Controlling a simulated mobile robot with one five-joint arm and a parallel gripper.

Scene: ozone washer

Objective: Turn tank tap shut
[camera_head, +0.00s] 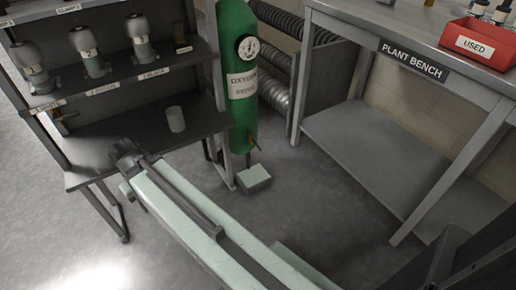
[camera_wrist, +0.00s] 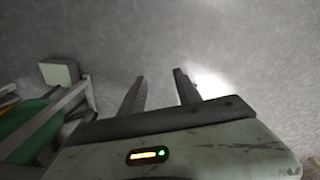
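A green tank (camera_head: 238,105) with a round gauge (camera_head: 247,47) and an "OXYGEN" label stands upright behind my arm in the head view. Its top is cut off by the picture edge. A small brownish fitting (camera_head: 253,140) sticks out low on its right side; I cannot tell whether this is the tap. Part of something green, likely the tank, shows at the left of the wrist view (camera_wrist: 28,130). My gripper (camera_wrist: 160,84) is open and empty, its fingers apart over bare floor. In the head view, the arm's end is left of the tank, in front of the rack, apart from the tank.
A small box (camera_head: 254,179) lies on the floor by the tank. The plant bench (camera_head: 415,62), with a red "USED" tray (camera_head: 480,44), is at right.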

